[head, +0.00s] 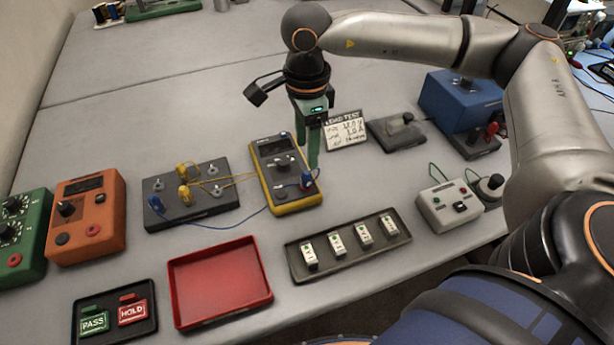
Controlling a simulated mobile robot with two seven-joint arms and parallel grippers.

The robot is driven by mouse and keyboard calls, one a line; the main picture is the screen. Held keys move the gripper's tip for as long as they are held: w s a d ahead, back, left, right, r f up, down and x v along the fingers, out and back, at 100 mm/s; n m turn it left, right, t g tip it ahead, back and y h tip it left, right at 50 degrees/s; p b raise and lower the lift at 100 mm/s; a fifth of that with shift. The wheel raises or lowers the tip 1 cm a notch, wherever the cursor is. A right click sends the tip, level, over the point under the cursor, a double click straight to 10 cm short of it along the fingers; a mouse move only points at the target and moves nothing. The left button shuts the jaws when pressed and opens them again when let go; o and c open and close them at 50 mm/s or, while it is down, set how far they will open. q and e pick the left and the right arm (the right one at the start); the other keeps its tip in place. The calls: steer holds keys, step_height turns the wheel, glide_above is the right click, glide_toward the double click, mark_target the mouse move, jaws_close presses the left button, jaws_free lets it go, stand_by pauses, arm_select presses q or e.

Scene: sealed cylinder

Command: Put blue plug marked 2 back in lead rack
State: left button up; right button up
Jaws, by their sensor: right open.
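A blue plug (307,180) stands at the lower right of the yellow multimeter (284,207). A second blue plug (157,204) is at the left end of a dark board with metal posts (222,208), which may be the lead rack. A blue lead runs between board and meter. I cannot read a 2 on either plug. My right gripper (313,160) is open and points down, its fingertips just above the meter's plug. The fingers overlap in this view, so I cannot tell whether they touch it. My left gripper is not in view.
Yellow plugs (184,170) and leads are on the board. A red tray (220,282) and a dark tray of white modules (342,268) lie in front. A test sign (345,129) stands right of the gripper. The table behind is largely clear.

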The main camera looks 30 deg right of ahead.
mark_target(306, 172)
step_height(306, 172, down, 8)
steer(key=b, duration=0.6)
steer(key=shift+f, duration=0.1)
steer(key=shift+f+b, duration=0.3)
steer(key=shift+f, duration=0.1)
steer(key=shift+b, duration=0.3)
stand_by(0.5)
steer(key=shift+r, duration=0.1)
jaws_close()
stand_by(0.4)
steer(key=shift+r, duration=0.15)
stand_by(1.0)
